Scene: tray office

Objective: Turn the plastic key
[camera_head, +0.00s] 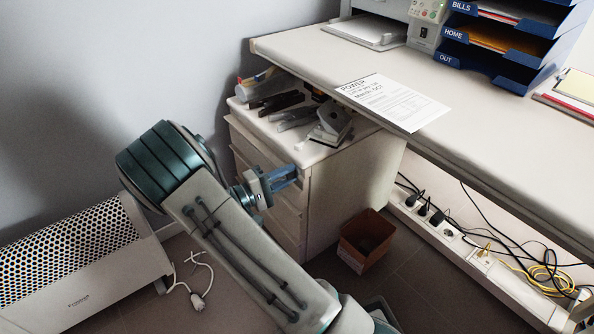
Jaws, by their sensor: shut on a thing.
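My gripper (293,175) is in front of the upper right part of the drawer cabinet (340,190), with its bluish fingers pointing right toward the cabinet front. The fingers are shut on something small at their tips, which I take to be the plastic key. The key itself is too small and too covered by the fingers to make out, so its angle cannot be told. The drawers look closed. My wrist hides part of the drawer fronts.
Pens, a stapler-like item and a white device (332,122) crowd the cabinet top. The desk (470,140) overhangs it, with a paper sheet (392,101) at its edge. A brown bin (367,238), cables (515,260) and a perforated heater (70,265) stand low around.

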